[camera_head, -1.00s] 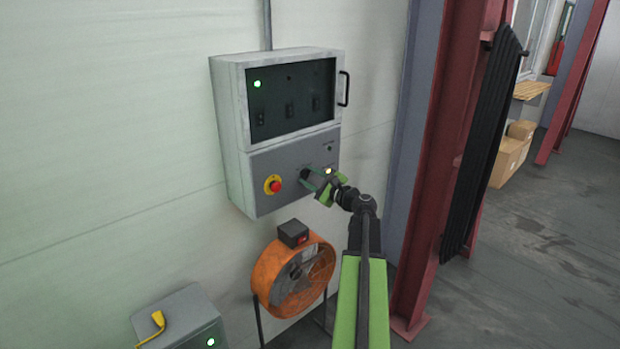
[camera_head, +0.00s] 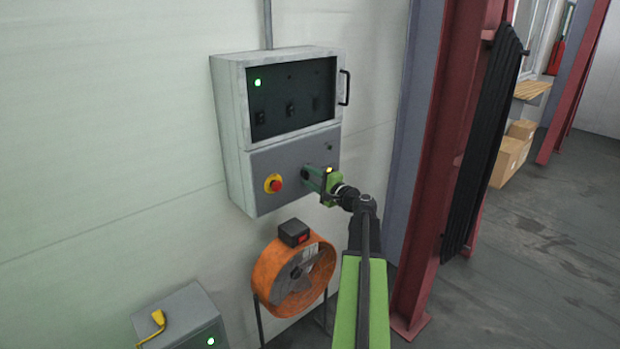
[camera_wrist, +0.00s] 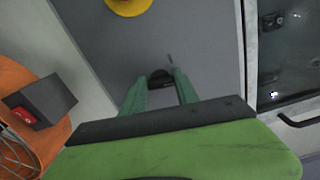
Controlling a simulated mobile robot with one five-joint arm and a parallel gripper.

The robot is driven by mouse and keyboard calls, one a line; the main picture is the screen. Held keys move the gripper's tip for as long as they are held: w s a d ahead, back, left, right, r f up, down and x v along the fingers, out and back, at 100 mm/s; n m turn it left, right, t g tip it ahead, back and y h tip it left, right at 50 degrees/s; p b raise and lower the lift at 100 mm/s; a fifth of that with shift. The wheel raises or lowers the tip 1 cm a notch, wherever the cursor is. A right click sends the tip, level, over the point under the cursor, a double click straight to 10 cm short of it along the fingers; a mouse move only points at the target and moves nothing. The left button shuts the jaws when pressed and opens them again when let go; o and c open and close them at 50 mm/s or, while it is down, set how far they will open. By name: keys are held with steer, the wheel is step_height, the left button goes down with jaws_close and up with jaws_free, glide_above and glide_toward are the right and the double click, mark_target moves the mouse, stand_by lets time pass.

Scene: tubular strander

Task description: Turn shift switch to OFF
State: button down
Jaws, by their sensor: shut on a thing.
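The shift switch is a small dark knob (camera_head: 304,173) on the grey lower panel of the wall control box. In the wrist view the knob (camera_wrist: 160,76) sits between my gripper's two green fingertips. My gripper (camera_head: 310,178) is shut on it, and its fingers (camera_wrist: 160,86) cover the knob's sides. The switch's label and its exact pointing direction cannot be read. A lit yellow lamp (camera_head: 328,170) shows just above my gripper.
A red emergency button on a yellow ring (camera_head: 274,184) is left of the knob. The box's dark window (camera_head: 290,95) with a green light is above. An orange fan (camera_head: 270,275) stands below. A red steel column (camera_head: 440,160) rises at the right.

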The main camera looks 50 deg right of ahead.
steer(key=shift+f+n, duration=0.1)
steer(key=shift+n, duration=0.5)
steer(key=c, duration=0.9)
jaws_free()
steer(key=s, duration=0.5)
steer(key=s+a, duration=0.1)
steer(key=s, duration=1.1)
steer(key=shift+s+a, duration=0.15)
steer(key=shift+s, duration=0.1)
